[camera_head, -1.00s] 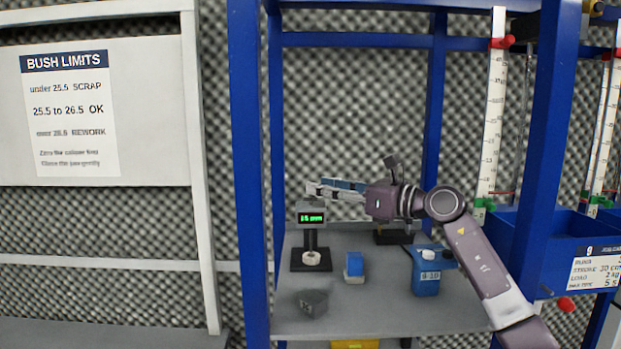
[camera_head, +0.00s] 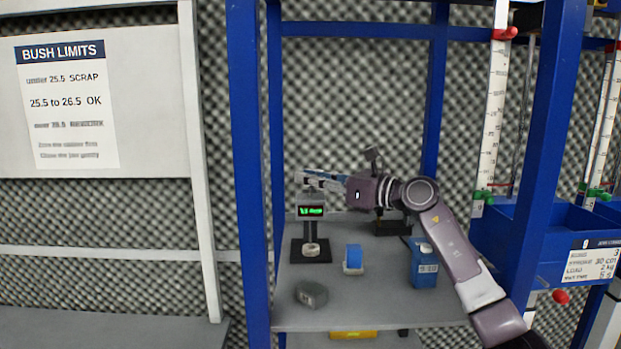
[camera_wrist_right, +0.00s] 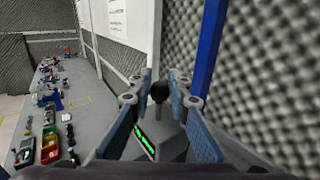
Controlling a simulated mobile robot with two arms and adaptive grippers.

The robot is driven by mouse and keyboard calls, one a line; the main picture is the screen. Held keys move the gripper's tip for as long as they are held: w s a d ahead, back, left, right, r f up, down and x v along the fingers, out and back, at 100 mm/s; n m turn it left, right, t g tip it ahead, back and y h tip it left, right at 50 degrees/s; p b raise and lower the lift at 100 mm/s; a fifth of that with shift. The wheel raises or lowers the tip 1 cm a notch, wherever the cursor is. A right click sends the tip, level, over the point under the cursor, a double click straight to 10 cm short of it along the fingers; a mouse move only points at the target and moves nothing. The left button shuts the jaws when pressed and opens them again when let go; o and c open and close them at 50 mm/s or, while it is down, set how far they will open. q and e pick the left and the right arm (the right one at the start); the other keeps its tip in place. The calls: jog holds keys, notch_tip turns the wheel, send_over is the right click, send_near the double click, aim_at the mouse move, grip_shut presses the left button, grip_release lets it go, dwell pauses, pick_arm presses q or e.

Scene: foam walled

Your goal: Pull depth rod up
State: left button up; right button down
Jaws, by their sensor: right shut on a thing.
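The depth gauge (camera_head: 311,211) stands on the grey shelf, a black stand with a grey head and a lit green display, its digits too blurred to read. A pale ring-shaped bush (camera_head: 311,249) sits on its base. My right gripper (camera_head: 312,178) is just above the gauge head, reaching in from the right. In the right wrist view, a round black knob (camera_wrist_right: 160,91), on top of the depth rod, lies between the two blue-padded fingers, which are shut on it. The green display (camera_wrist_right: 145,141) shows below. The rod is mostly hidden. My left gripper is not in view.
Blue frame posts (camera_head: 248,200) bound the shelf. Blue bins and white scales (camera_head: 493,120) are at right. A bush limits sign (camera_head: 66,100) hangs at left.

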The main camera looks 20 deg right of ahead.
notch_tip(320, 180, up, 4)
jog(key=shift+r+p, duration=0.1)
jog(key=shift+p, duration=1)
jog(key=c, duration=1.8)
grip_release()
jog(key=v, duration=0.7)
jog(key=shift+s+d, duration=0.2)
jog(key=shift+s, duration=0.1)
jog(key=shift+w, duration=0.1)
jog(key=shift+f, duration=0.2)
